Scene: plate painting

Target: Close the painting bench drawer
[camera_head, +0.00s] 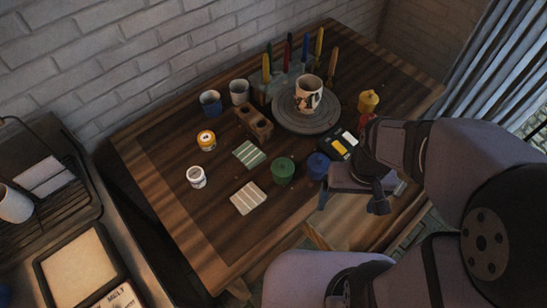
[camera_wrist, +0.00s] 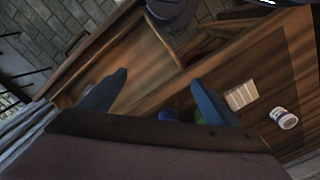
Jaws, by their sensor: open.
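The wooden painting bench (camera_head: 185,215) stands against a brick wall. Its drawer (camera_head: 362,228) is pulled out at the front right edge, and part of it is hidden by my arm. The wrist view shows the open drawer (camera_wrist: 140,55) with its light wooden floor and raised sides. My gripper (camera_head: 350,206) is over the drawer area near the bench edge. In the wrist view, my gripper (camera_wrist: 160,82) has its two bluish fingers spread apart with nothing between them. I cannot tell whether a finger touches the drawer.
A patterned cup (camera_head: 308,94) stands on a round grey turntable (camera_head: 300,122). Green (camera_head: 283,168) and blue (camera_head: 318,165) pots sit near the bench edge. A paint box (camera_head: 339,146) lies beside my arm. White jar (camera_wrist: 284,118) and striped cloth (camera_wrist: 241,95) show on the bench.

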